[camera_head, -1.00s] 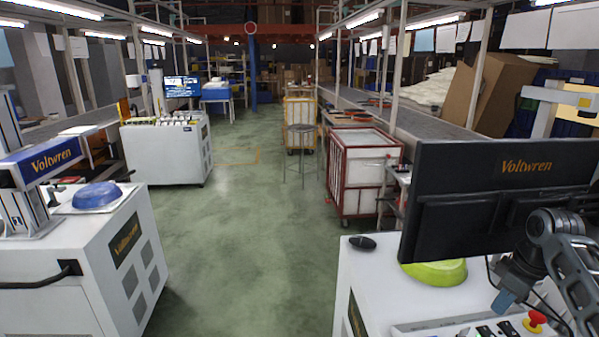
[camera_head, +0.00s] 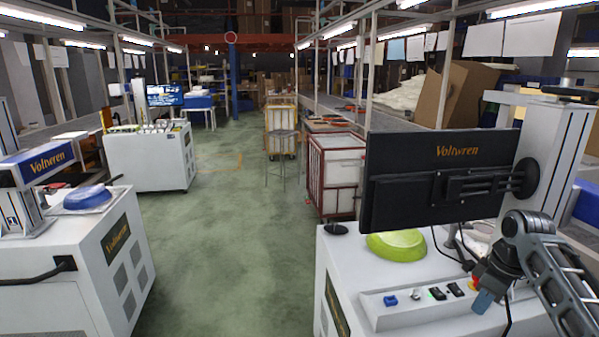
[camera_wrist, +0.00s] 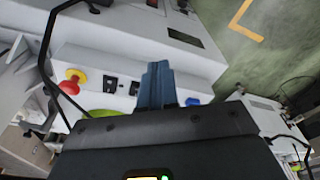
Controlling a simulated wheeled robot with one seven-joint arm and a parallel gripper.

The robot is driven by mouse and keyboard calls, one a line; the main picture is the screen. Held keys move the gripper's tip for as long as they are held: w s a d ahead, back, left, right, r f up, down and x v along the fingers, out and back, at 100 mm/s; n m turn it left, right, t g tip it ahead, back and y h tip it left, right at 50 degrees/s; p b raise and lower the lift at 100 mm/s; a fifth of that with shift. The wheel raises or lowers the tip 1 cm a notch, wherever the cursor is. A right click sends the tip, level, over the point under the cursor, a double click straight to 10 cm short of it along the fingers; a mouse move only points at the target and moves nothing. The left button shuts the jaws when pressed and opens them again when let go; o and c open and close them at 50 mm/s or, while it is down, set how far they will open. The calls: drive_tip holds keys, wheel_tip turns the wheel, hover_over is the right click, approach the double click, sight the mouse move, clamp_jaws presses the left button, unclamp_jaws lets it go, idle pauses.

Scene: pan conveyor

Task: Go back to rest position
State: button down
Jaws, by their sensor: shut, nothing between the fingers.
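My gripper (camera_head: 484,302) is at the lower right of the head view, on the dark grey arm, with its blue fingers pointing down in front of the white machine's control panel. In the wrist view the blue fingers (camera_wrist: 158,85) are together, with nothing between them. The control panel with a red knob (camera_wrist: 75,77), black switches (camera_wrist: 122,87) and a blue button (camera_head: 390,300) lies close by. I cannot tell whether the gripper touches the panel.
A green pan (camera_head: 396,246) sits on the right machine behind the panel, under a black monitor (camera_head: 420,160). A blue pan (camera_head: 88,197) sits on the left machine (camera_head: 50,265). A red-framed cart (camera_head: 335,185) stands farther back. The green floor (camera_head: 215,240) between is open.

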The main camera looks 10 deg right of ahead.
drive_tip(key=s+a+f+m+t, duration=0.1)
drive_tip(key=s+a+f+t, duration=0.15)
drive_tip(key=a+f, duration=0.4)
drive_tip(key=s+a+f+m+t+y, duration=0.1)
drive_tip(key=s+a+f, duration=0.2)
drive_tip(key=a, duration=0.6)
drive_tip(key=s+a+f+m+t, duration=0.1)
drive_tip(key=s+a+f+t, duration=0.1)
drive_tip(key=a+f, duration=0.45)
drive_tip(key=s+a+m+t, duration=0.1)
drive_tip(key=s+a+t, duration=0.1)
drive_tip(key=s+a, duration=0.5)
drive_tip(key=s+r+m+t+h+b, duration=0.1)
drive_tip(key=s+r, duration=0.2)
drive_tip(key=s, duration=0.6)
drive_tip(key=s+r+m+t+h, duration=0.1)
drive_tip(key=s+r+m, duration=0.15)
drive_tip(key=s, duration=0.75)
drive_tip(key=s+d+r+t, duration=0.1)
drive_tip(key=s+r+t, duration=0.1)
drive_tip(key=s+r, duration=0.4)
drive_tip(key=s+d+r+n+t, duration=0.1)
drive_tip(key=s+d+r+t, duration=0.1)
drive_tip(key=s+r, duration=0.5)
wheel_tip(320, 180, up, 5)
drive_tip(key=shift+d+f, duration=0.2)
